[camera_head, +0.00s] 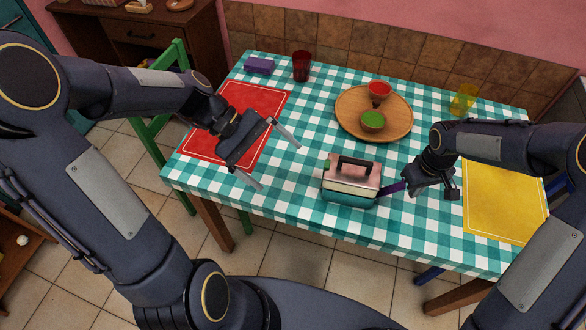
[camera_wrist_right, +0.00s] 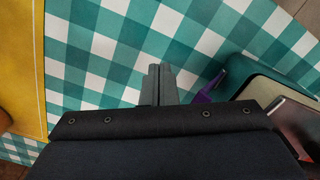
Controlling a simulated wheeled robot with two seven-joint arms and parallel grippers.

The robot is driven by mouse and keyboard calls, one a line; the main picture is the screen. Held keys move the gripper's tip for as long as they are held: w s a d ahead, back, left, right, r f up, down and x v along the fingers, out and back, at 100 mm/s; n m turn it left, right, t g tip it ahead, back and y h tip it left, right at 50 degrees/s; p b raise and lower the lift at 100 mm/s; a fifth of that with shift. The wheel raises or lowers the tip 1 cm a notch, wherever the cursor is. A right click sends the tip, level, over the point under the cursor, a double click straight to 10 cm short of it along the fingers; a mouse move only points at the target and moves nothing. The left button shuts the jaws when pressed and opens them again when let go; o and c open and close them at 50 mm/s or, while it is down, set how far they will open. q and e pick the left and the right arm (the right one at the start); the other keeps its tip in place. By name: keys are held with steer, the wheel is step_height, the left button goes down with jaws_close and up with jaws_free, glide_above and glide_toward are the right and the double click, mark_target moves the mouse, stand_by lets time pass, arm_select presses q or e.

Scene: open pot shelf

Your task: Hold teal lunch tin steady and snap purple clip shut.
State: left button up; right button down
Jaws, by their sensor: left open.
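The lunch tin (camera_head: 351,181) stands near the table's front edge, with a teal base, pale band, pinkish lid and dark handle. Its purple clip (camera_head: 394,188) sticks out from its right side, away from the wall. The clip (camera_wrist_right: 210,86) and the tin's teal edge (camera_wrist_right: 262,66) also show in the right wrist view. My left gripper (camera_head: 267,158) is open and empty, left of the tin and apart from it. My right gripper (camera_wrist_right: 160,84) is right of the clip, its fingers together with nothing visible between them, a small gap from the clip.
A red mat (camera_head: 226,108) lies left, a yellow mat (camera_head: 500,212) right. A red cup (camera_head: 301,66), yellow cup (camera_head: 463,98) and purple block (camera_head: 259,66) stand at the back.

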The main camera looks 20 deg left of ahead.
arm_select(q)
steer(key=w+d+f+n+h, duration=0.1)
steer(key=w+f+n+h, duration=0.4)
steer(key=w+f, duration=0.25)
steer(key=n+t+h, duration=0.2)
steer(key=n+h, duration=0.1)
steer(key=n, duration=0.2)
glide_toward(327, 194)
steer(key=w, duration=0.2)
steer(key=w+r, duration=0.1)
steer(key=w, duration=0.1)
steer(key=shift+w+a+r, duration=0.2)
steer(key=d, duration=1.1)
steer(key=shift+w+d, duration=0.4)
steer(key=c, duration=1.1)
steer(key=shift+c, duration=0.2)
